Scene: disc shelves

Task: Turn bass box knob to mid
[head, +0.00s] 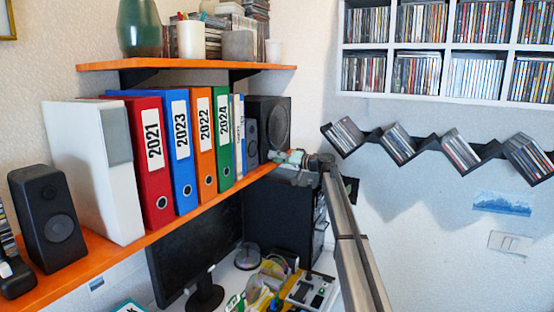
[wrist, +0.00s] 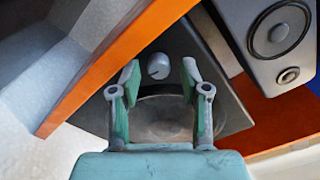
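The bass box is a black speaker box (head: 281,115) at the far end of the orange shelf in the head view. Its dark front (wrist: 232,112) with a round cone fills the middle of the wrist view. The bass box knob (wrist: 158,66) is small, round and light grey, with a mark on its face. I cannot tell its exact setting. My gripper (wrist: 161,72) is open, with one finger on each side of the knob and gaps on both sides. In the head view my gripper (head: 291,160) is in front of the box's lower part, and the knob is hidden.
A small grey speaker (wrist: 270,35) stands close to the right of my gripper in the wrist view. An orange shelf edge (wrist: 115,65) runs along the left. Binders (head: 181,150) line the shelf. A monitor (head: 195,245) and a cluttered desk are below.

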